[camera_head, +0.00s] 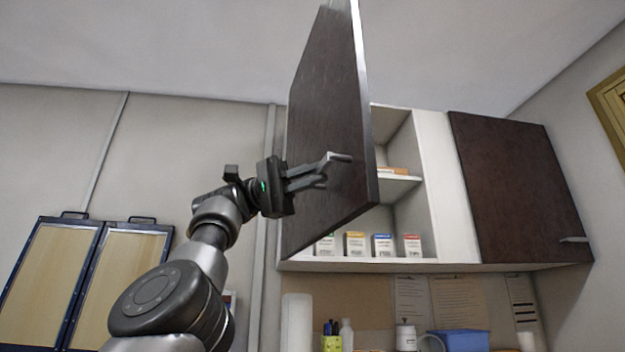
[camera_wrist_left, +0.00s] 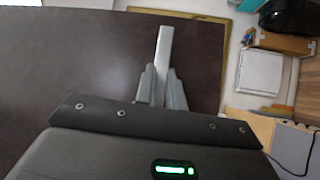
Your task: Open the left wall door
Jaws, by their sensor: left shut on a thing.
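The left wall door (camera_head: 325,110) is a dark brown panel. It stands swung out from the wall cabinet, so the inside of the cabinet shows. My left gripper (camera_head: 322,172) is at the door's outer face, shut on the door's grey handle (camera_head: 340,157) near its free edge. In the left wrist view the handle (camera_wrist_left: 164,50) runs up from between the fingers, with the dark door (camera_wrist_left: 90,60) behind it. The fingers partly hide the handle. My right gripper is not in view.
Several small boxes (camera_head: 383,245) stand on the cabinet's bottom shelf. The right wall door (camera_head: 520,190) is shut. Below are a blue bin (camera_head: 460,341), a white roll (camera_head: 297,322) and a pen holder (camera_head: 332,342). Framed panels (camera_head: 50,275) stand at the left.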

